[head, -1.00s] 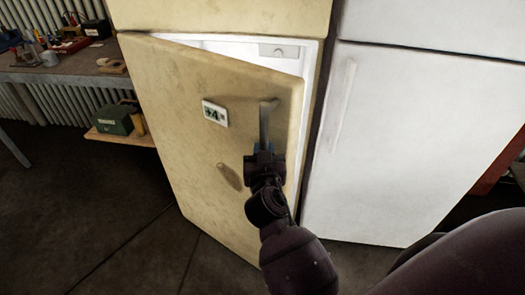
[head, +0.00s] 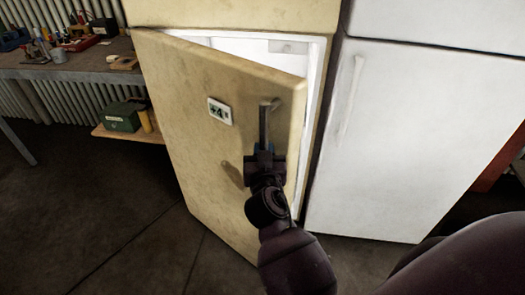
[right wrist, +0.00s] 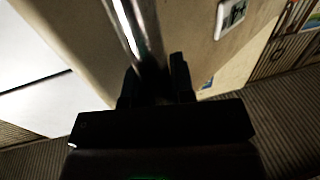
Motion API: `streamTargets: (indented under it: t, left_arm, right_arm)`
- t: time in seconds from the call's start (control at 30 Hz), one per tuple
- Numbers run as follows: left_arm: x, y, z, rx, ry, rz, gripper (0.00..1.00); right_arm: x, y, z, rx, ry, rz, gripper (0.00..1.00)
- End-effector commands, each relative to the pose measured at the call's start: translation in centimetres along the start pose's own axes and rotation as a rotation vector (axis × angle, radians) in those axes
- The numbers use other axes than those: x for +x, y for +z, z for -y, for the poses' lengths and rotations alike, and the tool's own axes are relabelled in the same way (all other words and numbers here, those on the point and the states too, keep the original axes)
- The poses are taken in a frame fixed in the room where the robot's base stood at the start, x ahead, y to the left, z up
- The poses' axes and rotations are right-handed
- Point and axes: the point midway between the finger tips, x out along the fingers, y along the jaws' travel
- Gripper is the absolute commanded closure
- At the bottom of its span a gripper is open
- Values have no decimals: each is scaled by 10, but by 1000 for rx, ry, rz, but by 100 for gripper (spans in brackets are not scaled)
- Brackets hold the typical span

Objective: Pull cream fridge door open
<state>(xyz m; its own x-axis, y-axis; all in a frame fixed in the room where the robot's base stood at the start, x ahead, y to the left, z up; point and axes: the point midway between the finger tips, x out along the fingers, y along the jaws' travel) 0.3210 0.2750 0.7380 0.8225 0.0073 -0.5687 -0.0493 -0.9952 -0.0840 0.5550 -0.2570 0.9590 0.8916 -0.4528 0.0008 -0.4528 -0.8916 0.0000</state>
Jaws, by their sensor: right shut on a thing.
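The cream fridge door (head: 200,135) stands partly open in the head view, with the white interior (head: 245,45) showing above and to its right. A metal bar handle (head: 265,125) runs down the door near its free edge. My right gripper (head: 265,150) is shut on this handle. In the right wrist view the bar (right wrist: 138,40) passes down between the two dark fingers (right wrist: 158,82). The lower end of the handle is hidden by the gripper. My left gripper is not in view.
A white fridge (head: 400,140) stands just right of the cream one. At the left, a workbench (head: 75,66) holds tools, with a green box (head: 122,117) on a low shelf. The dark floor (head: 110,220) in front of the door is clear at the left.

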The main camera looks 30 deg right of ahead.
Motion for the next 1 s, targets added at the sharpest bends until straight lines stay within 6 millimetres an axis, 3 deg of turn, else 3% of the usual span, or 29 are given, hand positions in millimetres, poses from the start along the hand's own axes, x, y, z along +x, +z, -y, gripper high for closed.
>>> streamTargets:
  t: [0.23,0.27,0.43,1.0]
  left_arm:
    - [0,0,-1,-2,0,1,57]
    - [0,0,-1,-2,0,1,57]
    - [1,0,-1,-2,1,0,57]
    - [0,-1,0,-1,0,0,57]
  right_arm:
    - [-1,6,-7,-14,15,11,100]
    - [-1,6,-7,-14,15,11,76]
    - [-1,5,-5,-11,11,9,52]
    - [-1,1,-3,-5,4,3,52]
